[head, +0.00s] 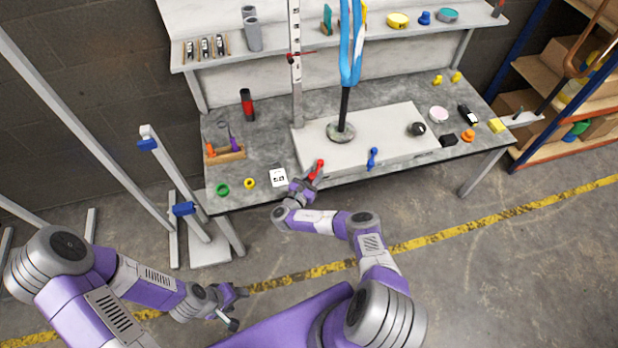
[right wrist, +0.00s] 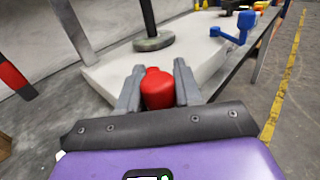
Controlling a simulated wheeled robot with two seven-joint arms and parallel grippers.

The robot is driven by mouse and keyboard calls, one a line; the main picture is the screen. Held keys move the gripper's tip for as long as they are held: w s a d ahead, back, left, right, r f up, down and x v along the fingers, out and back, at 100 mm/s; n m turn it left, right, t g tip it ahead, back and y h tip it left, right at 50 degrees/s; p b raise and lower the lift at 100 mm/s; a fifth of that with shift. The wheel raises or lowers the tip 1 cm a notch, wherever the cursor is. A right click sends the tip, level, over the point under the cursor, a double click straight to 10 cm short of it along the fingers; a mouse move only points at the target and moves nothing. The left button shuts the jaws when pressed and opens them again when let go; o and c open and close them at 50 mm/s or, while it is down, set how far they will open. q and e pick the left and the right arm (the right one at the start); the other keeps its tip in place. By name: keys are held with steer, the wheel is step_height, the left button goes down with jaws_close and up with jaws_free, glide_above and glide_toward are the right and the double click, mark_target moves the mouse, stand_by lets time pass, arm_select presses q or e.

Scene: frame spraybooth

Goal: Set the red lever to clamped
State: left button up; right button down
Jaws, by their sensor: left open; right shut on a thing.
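The red lever (head: 319,167) stands at the front edge of the white base plate (head: 400,150), left of a blue lever (head: 372,157). My right gripper (head: 311,179) is at the red lever. In the right wrist view its two grey fingers (right wrist: 158,72) lie on either side of the rounded red handle (right wrist: 159,92), shut on it. The lever's pivot is hidden behind the handle and fingers there, so its clamped state cannot be read. My left gripper (head: 239,308) is open and empty, low over the floor in front of the bench.
A pole with blue straps (head: 352,55) rises from a round base on the plate. A green ring (head: 222,190), a yellow ring (head: 250,183) and a white card (head: 278,176) lie left of the lever. A stand with blue parts (head: 184,209) is left of the bench.

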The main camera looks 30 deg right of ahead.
steer(key=shift+w, duration=0.1)
steer(key=c, duration=0.8)
jaws_free()
steer(key=p+v, duration=0.1)
steer(key=v, duration=0.5)
steer(key=shift+a, duration=0.3)
steer(key=shift+s+a, duration=0.4)
steer(key=shift+s, duration=0.05)
